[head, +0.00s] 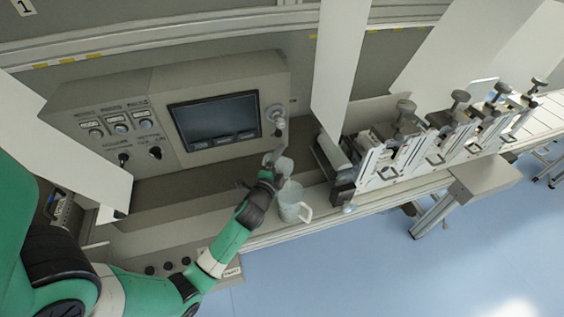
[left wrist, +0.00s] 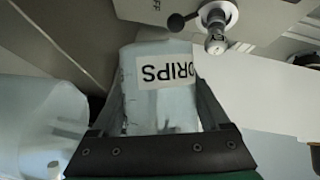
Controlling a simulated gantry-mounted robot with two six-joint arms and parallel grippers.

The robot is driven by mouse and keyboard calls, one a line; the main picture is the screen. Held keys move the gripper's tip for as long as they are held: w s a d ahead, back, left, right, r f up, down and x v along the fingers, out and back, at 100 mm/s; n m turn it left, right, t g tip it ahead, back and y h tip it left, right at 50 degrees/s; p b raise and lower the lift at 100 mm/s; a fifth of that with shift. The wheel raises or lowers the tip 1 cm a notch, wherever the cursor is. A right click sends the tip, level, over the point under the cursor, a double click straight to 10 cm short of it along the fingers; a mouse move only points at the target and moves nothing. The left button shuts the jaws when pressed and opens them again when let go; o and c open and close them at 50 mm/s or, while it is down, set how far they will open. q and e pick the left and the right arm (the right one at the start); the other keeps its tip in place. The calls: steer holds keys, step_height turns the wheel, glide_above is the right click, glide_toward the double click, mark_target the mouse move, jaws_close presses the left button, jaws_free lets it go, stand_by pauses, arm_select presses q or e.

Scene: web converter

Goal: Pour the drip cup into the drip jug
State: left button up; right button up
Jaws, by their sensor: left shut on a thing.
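My left gripper (head: 270,170) is shut on the drip cup (head: 285,166), a small pale translucent cup. In the left wrist view the drip cup (left wrist: 160,92) sits between the two fingers, with a white "DRIPS" label facing the camera. The drip jug (head: 291,205), pale and translucent with a handle on its right, stands on the ledge just below and beside the held cup. Its large pale side (left wrist: 38,120) fills the left of the left wrist view. I see no liquid flowing, and the cup's contents cannot be made out. My right gripper is not in view.
A control console with a dark screen (head: 215,122) and knobs stands behind the ledge. A round fitting (head: 277,114) with a knob juts out above the cup. A row of clamp stations (head: 400,145) stands to the right. Open blue floor lies in front.

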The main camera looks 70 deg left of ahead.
arm_select(q)
steer(key=shift+w+d+r+m+t+y+b, duration=0.15)
steer(key=shift+r+m+y+b, duration=0.1)
steer(key=shift+m+b, duration=0.3)
steer(key=shift+d+r+m+t+y+b, duration=0.15)
steer(key=shift+r+m+y+b, duration=0.15)
steer(key=shift+m, duration=0.35)
